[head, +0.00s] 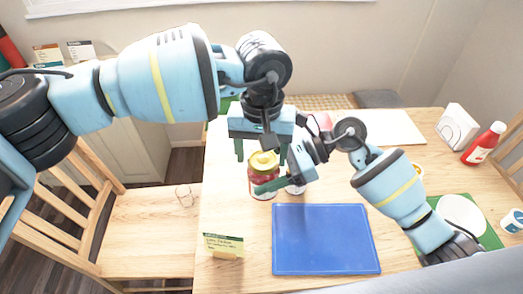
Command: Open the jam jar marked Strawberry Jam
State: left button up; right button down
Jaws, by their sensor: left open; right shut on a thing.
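A jar of red jam (257,178) with a yellow lid (263,161) stands upright on the wooden table (225,215), left of the blue board. I cannot read a label on it. My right gripper (258,187) reaches in from the right, low on the jar, and is shut on its body; a green finger crosses the front. My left gripper (262,157) points down from above the jar. Its green fingers are open, one on each side of the lid; I cannot tell whether they touch it. The lid sits on the jar.
A blue board (325,238) lies in front, with a small card (224,246) to its left. A red bottle (483,145), a white holder (457,127) and a white plate (461,214) on a green mat stand right. Another small object (296,190) is partly hidden behind my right gripper.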

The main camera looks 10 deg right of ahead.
pick_arm(q)
jog(key=shift+s+d+r, duration=0.1)
jog(key=shift+s+d, duration=0.1)
jog(key=shift+d, duration=0.1)
jog(key=shift+r, duration=2.25)
jog(key=shift+w+a+r+m, duration=0.15)
jog(key=shift+r+m, duration=0.15)
jog(key=shift+m, duration=0.3)
jog(key=shift+c, duration=0.3)
notch_tip(320, 180, up, 3)
jog(key=m, duration=0.5)
jog(key=shift+f+m, duration=0.1)
jog(key=shift+m, duration=0.2)
jog(key=shift+f, duration=0.15)
jog(key=shift+a+f, duration=0.1)
jog(key=shift+f, duration=3.8)
